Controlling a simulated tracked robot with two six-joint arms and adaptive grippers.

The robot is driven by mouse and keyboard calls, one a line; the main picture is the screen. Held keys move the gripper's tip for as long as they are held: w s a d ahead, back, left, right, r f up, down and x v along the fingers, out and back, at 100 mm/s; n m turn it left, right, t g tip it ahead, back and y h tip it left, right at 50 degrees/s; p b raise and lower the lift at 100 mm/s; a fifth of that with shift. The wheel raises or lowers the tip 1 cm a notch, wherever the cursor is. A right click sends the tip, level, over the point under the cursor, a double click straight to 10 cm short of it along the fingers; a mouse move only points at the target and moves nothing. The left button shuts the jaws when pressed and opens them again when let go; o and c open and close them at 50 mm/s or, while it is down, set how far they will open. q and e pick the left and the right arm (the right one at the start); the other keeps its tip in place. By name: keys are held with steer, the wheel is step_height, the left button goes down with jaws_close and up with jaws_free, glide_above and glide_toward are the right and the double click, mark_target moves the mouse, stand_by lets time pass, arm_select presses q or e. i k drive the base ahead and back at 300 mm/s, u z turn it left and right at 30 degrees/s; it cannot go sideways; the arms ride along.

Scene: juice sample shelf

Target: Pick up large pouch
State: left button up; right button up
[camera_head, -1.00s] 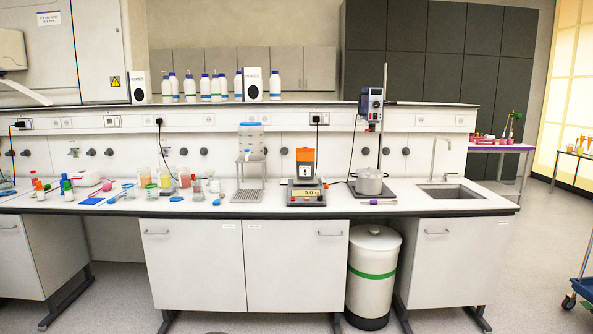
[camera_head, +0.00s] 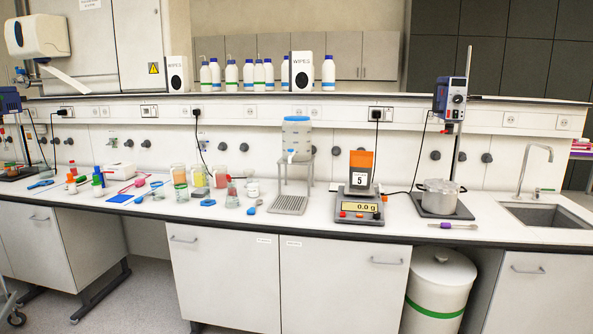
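An upright pouch (camera_head: 361,160), orange on top and dark below with a white label reading "5", stands at or just behind the balance (camera_head: 358,208) on the bench. It is the only pouch I can make out, and its base is hidden behind the balance's front. The balance display reads 0.0 g. Neither of my grippers is in view.
A water dispenser (camera_head: 297,140) on a stand is left of the pouch. A metal pot (camera_head: 438,196) under a stirrer (camera_head: 451,98) is to the right, then a sink (camera_head: 545,215). Beakers (camera_head: 180,175) and small bottles crowd the left. A bin (camera_head: 440,290) stands below.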

mark_target(361, 162)
steer(key=u, duration=0.05)
steer(key=i, duration=1.3)
steer(key=z, duration=0.9)
steer(key=i, duration=0.65)
steer(key=z, duration=0.55)
steer(key=k, duration=0.9)
steer(key=z, duration=0.15)
steer(key=i, duration=0.9)
steer(key=u, duration=0.1)
